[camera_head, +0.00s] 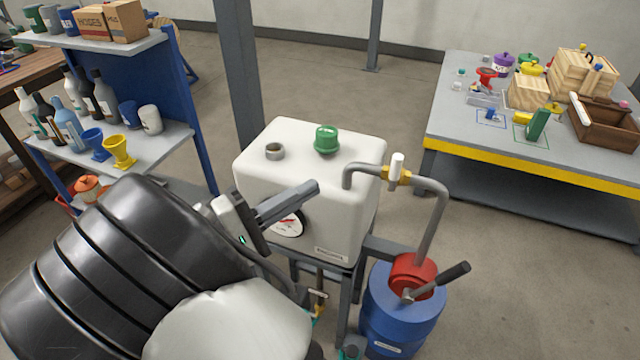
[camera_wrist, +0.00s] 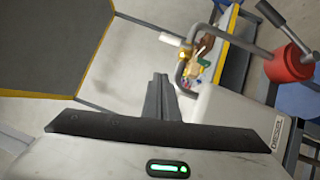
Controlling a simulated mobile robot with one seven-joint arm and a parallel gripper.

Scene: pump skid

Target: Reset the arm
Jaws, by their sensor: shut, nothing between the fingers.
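My gripper (camera_head: 301,193) is in the head view in front of the white tank (camera_head: 354,225). Its fingers are together with nothing between them, and they point right. They partly cover the view of the tank's front and of the round gauge (camera_head: 290,226). In the wrist view my gripper's fingers (camera_wrist: 160,82) are seen end-on, together, with the tank (camera_wrist: 225,112) to their right. I cannot tell whether the fingers touch the tank.
A green cap (camera_head: 326,139) and an open metal neck (camera_head: 275,151) are on the tank top. A pipe with a white-handled valve (camera_head: 397,167) runs to a blue pump (camera_head: 393,318) with a lever. A shelf (camera_head: 180,140) stands left, a loaded table (camera_head: 460,133) right.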

